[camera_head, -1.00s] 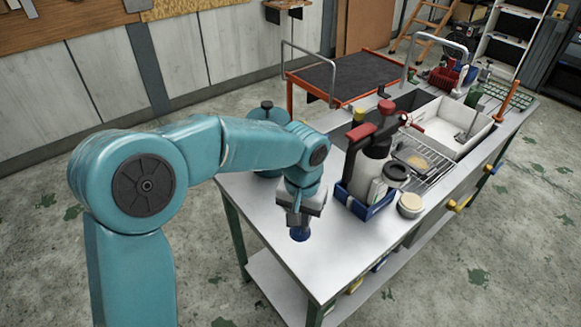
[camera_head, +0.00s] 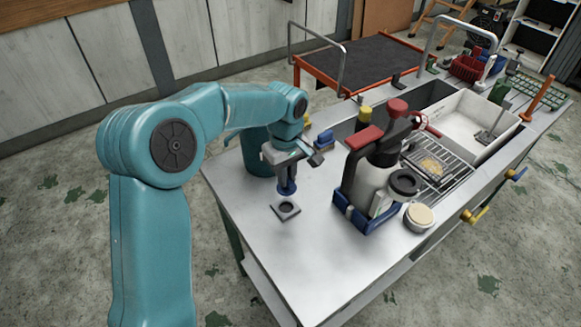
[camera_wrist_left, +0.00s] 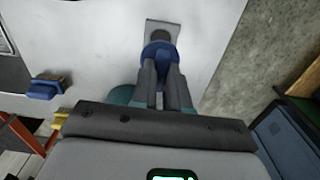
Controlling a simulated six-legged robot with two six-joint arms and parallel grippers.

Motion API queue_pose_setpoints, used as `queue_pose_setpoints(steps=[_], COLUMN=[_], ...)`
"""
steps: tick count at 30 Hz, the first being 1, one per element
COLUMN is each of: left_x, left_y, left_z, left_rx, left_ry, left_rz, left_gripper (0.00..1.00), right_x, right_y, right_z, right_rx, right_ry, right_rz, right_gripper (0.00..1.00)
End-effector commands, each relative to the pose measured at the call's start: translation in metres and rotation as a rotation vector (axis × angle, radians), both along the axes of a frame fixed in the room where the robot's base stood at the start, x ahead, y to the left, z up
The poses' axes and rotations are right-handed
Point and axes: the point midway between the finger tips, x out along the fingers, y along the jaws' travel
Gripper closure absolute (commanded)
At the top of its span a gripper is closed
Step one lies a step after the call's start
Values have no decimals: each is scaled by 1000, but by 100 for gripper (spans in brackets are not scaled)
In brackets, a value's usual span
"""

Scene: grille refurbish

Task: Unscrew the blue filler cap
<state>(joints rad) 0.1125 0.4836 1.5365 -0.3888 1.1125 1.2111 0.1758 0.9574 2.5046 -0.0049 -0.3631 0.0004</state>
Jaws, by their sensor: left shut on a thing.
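The blue filler cap (camera_head: 287,188) is between the fingertips of my left gripper (camera_head: 284,176), which is shut on it. The cap also shows in the left wrist view (camera_wrist_left: 158,50), at the ends of the two fingers. In the head view the cap is above a small grey square plate with a dark round opening (camera_head: 286,209) on the bench top. The plate shows beyond the cap in the left wrist view (camera_wrist_left: 163,28). The cap looks apart from the plate. My right gripper is not in view.
The steel bench (camera_head: 300,255) has free room in front of the plate. A pump sprayer (camera_head: 377,165) stands in a blue holder to the right, with a round tin (camera_head: 418,217) beside it. A teal container (camera_head: 256,152) stands behind my gripper. A blue-backed brush (camera_head: 324,140) lies further back.

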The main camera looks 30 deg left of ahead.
Motion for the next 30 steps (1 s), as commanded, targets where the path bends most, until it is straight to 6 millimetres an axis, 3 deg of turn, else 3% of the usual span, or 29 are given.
queue_pose_setpoints(steps=[18, 30], left_x=[-6, -6], left_y=[7, 7], left_z=[-1, -41], left_rx=[1, 1], left_ry=[0, 2], left_rz=[28, 27], left_gripper=[100, 100], right_x=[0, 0], right_y=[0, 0], right_z=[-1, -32], right_rx=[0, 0], right_ry=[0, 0], right_rz=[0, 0], right_gripper=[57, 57])
